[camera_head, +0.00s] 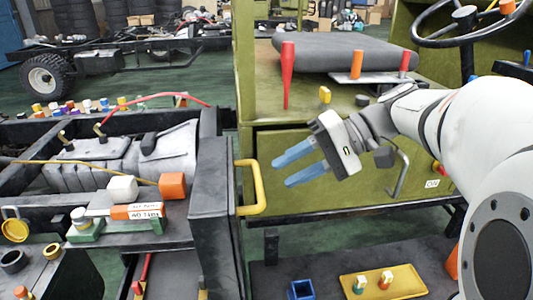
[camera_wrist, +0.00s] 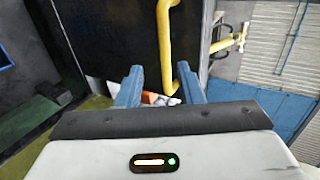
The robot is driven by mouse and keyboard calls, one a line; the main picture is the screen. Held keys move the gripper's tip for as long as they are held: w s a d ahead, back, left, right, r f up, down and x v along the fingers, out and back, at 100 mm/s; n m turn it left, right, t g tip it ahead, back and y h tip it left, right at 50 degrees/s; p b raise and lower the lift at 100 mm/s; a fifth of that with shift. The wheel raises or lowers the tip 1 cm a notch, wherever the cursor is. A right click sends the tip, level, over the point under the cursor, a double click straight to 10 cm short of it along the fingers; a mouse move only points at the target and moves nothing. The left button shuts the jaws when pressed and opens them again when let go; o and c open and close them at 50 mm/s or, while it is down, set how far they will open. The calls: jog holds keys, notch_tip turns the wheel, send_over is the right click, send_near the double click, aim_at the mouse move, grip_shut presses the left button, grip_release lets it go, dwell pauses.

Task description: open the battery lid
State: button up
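No part is clearly marked as the battery lid. A yellow bar handle (camera_head: 258,188) stands out from a dark panel (camera_head: 215,205) left of my gripper. My gripper (camera_head: 279,173) has its two blue fingers apart and points left toward the handle, in front of the olive cabinet (camera_head: 340,185). Nothing shows between the fingers in the head view, and the tips look just right of the handle. In the wrist view, the yellow handle (camera_wrist: 164,45) runs down beyond the gap between the fingertips (camera_wrist: 158,74), near the right finger. Contact cannot be told.
A grey hooked handle (camera_head: 400,173) is on the olive cabinet at right. A red upright lever (camera_head: 287,75) stands above it. Left, an open bay holds a grey engine-like block (camera_head: 130,155) and an orange-and-white labelled part (camera_head: 138,212). A yellow tray (camera_head: 385,284) lies below.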

jog(key=shift+v, duration=1.6)
